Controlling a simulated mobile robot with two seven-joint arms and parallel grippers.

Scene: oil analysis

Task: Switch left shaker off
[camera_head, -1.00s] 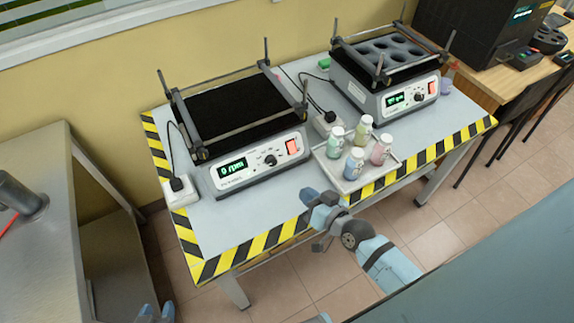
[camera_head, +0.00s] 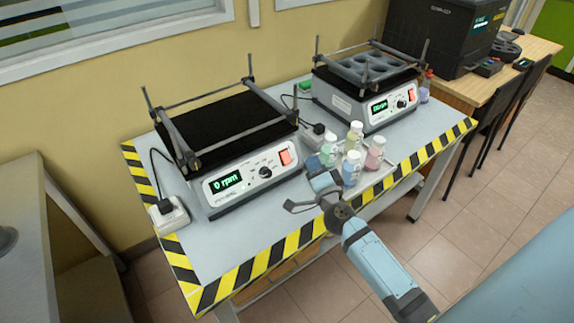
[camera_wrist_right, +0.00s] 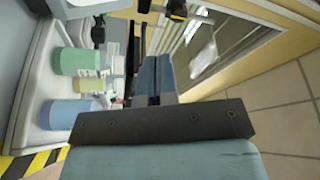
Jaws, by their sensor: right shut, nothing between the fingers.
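The left shaker (camera_head: 225,183) stands on the table with a black platform and a lit display (camera_head: 226,181) reading 0 rpm. Its red power switch (camera_head: 285,157) is at the right end of the front panel, beside a dark knob (camera_head: 265,172). My right gripper (camera_head: 314,166) is shut and empty. It is in front of and to the right of the switch, apart from it, close to the bottles. Its blue fingers (camera_wrist_right: 155,76) lie together in the right wrist view. My left gripper is not in view.
Several small bottles, including a pink one (camera_head: 375,153) and a yellow one (camera_head: 355,134), stand on a tray right beside my right gripper. The right shaker (camera_head: 372,105) stands behind them with a lit display. Striped tape (camera_head: 270,256) marks the table's front edge.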

